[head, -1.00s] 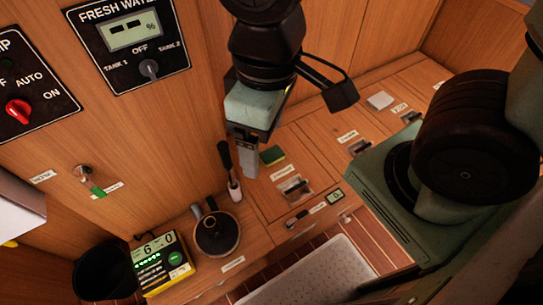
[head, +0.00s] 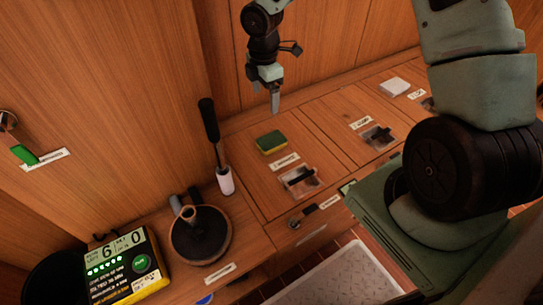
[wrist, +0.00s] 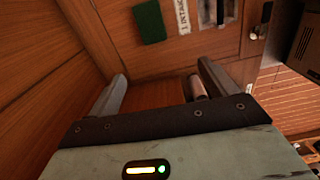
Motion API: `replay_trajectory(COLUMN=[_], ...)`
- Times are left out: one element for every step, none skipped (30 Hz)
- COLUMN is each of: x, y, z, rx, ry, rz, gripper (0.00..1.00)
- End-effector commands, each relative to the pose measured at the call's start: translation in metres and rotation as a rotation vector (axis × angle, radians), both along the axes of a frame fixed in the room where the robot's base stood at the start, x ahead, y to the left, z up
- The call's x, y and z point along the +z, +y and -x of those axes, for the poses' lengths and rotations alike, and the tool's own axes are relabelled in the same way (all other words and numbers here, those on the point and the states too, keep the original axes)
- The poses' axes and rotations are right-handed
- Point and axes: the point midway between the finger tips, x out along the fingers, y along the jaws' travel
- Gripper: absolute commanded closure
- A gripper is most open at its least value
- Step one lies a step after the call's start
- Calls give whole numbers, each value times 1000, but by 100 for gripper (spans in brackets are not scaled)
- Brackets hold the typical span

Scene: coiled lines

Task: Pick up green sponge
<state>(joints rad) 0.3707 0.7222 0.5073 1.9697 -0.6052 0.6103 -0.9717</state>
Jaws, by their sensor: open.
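The green sponge (head: 271,142) has a green top and a yellow side. It lies flat on the wooden counter, beside a small label and behind a recessed latch. In the wrist view the green sponge (wrist: 150,22) shows near the top edge, beyond the fingertips. My gripper (head: 275,104) is above and behind the sponge, pointing down and apart from it. In the wrist view my gripper (wrist: 162,78) has its two fingers spread wide with nothing held between them.
A black-handled brush in a white holder (head: 226,181) stands upright left of the sponge. A dark round pot (head: 201,240) and a yellow display box (head: 125,268) are farther left. Recessed latches (head: 300,180) line the counter. A wooden wall rises behind.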

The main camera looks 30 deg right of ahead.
Motion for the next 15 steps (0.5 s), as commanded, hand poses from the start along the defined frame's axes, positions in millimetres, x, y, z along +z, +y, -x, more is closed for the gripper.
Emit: replay_trajectory(x=[-20,-25,-30,-33,-36,-40,-43,-48,-54,-60,-67,-76,-82,-89,-97], y=[-10,-15,-19,-22,-23,-24,-24,-24,-24,-24,-24,-24,-24,-24,-24], z=[-5,-8,-10,-11,-12,-13,-13,-13,-13,-13,-12,-12,-12,-12,-12], rx=[15,27,38,44,50,55,57,57,57,57,58,57,56,57,57], ry=[-1,-2,-3,-4,-5,-5,-5,-5,-5,-4,-3,-3,-4,-4,-3], rz=[-4,-5,-6,-6,-6,-6,-6,-6,-6,-6,-6,-6,-7,-6,-6], gripper=[15,15,15,15,15,15,15,15,15,15,15,15,15,15,15])
